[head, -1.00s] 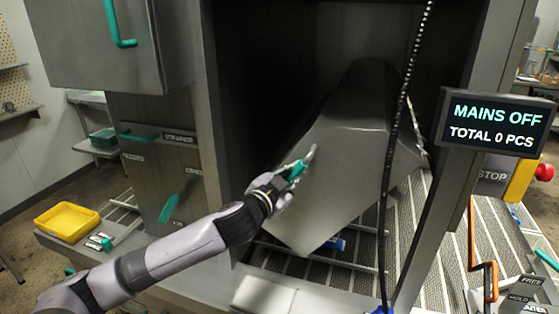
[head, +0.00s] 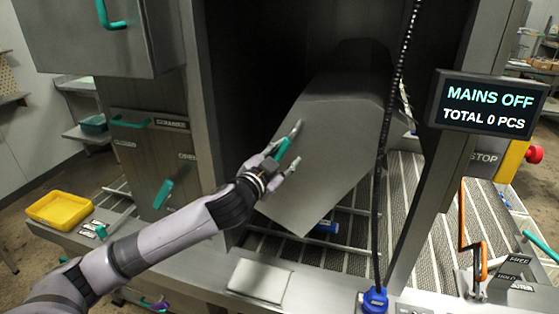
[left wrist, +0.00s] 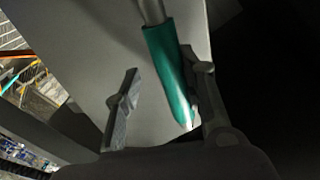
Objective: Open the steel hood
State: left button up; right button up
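The steel hood (head: 335,125) is a large angular grey cover inside the dark chamber, its lower edge above the slatted rack. A teal handle (head: 282,149) stands on its left face. My left gripper (head: 282,164) is at this handle, fingers apart. In the left wrist view the teal handle (left wrist: 168,72) lies between the open fingers (left wrist: 163,105), close to or touching the right finger and clear of the left one. Whether it touches is hard to tell. My right gripper is not in view.
A black chain (head: 388,130) hangs in front of the hood's right side, above a blue fitting (head: 374,299). A post with a "MAINS OFF" display (head: 489,106) stands to the right. A yellow tray (head: 59,210) sits at the left on the ledge.

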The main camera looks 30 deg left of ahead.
pick_arm(q)
jog(key=s, duration=1.2)
jog(key=shift+d+r, duration=0.15)
jog(key=shift+r, duration=0.15)
